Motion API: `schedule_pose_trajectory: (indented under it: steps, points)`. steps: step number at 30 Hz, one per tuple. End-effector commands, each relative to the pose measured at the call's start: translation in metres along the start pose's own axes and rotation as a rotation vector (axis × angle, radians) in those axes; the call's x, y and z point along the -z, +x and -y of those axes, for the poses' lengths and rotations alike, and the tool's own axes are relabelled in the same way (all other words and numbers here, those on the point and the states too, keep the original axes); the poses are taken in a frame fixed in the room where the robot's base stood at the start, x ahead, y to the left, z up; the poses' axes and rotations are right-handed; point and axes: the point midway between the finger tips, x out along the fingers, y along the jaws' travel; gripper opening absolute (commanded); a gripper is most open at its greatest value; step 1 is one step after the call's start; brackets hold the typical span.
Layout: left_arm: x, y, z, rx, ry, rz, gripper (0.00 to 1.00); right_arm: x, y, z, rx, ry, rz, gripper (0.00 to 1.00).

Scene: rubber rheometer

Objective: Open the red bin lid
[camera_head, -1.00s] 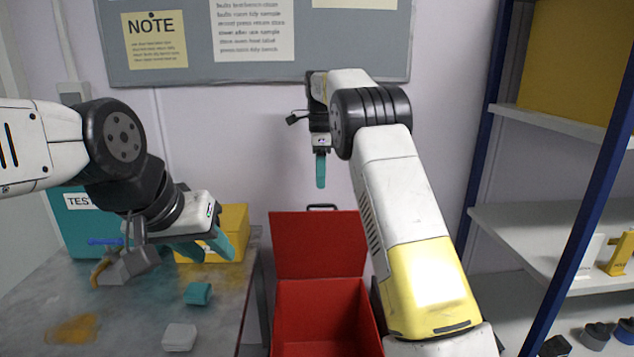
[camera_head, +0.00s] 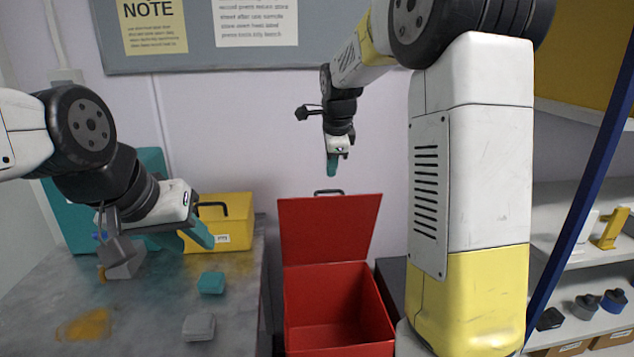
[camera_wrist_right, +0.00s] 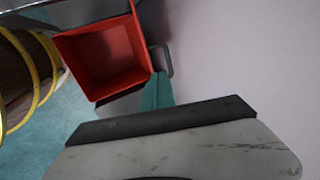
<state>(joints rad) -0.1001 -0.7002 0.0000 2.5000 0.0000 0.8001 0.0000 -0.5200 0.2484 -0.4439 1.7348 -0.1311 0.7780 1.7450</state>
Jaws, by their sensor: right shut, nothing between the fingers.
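The red bin stands on the floor with its hollow body (camera_head: 378,318) open at the top. Its red lid (camera_head: 330,230) is raised, standing nearly upright at the back, with a dark handle (camera_head: 328,192) on its upper edge. My right gripper (camera_head: 332,166) is shut and empty, just above the handle in the picture; contact cannot be told. In the right wrist view, the teal finger (camera_wrist_right: 157,92) points toward the red bin (camera_wrist_right: 105,55), near the handle (camera_wrist_right: 162,60). My left gripper (camera_head: 184,239) is open over the bench, with its teal fingers apart.
A grey bench (camera_head: 150,320) at left bears a yellow box (camera_head: 235,235), a teal block (camera_head: 211,283) and a grey block (camera_head: 199,327). Shelves (camera_head: 570,210) stand at right. A pinboard (camera_head: 200,55) hangs on the wall. My right arm hides much of the right side.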

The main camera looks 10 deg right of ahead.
Motion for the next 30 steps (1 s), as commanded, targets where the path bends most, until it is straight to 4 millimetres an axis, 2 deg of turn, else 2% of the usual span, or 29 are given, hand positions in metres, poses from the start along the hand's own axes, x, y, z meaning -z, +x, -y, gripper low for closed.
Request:
schedule_pose_trajectory:
  steps: [9,15,21,30]
  points:
    - [0.0,0.0,0.0,0.0,0.0,0.0,0.36,0.001,0.056,-0.002,-0.007,0.002,-0.004,0.0]
    - [0.0,0.0,0.0,0.0,0.0,0.0,0.36,0.001,0.084,-0.001,-0.005,0.001,-0.003,0.0]
    - [0.0,0.0,0.0,0.0,0.0,0.0,0.36,0.0,0.094,0.0,-0.003,0.001,-0.001,0.0]
    - [0.0,0.0,0.0,0.0,0.0,0.0,0.36,0.0,0.095,0.0,-0.003,0.001,-0.001,0.0]
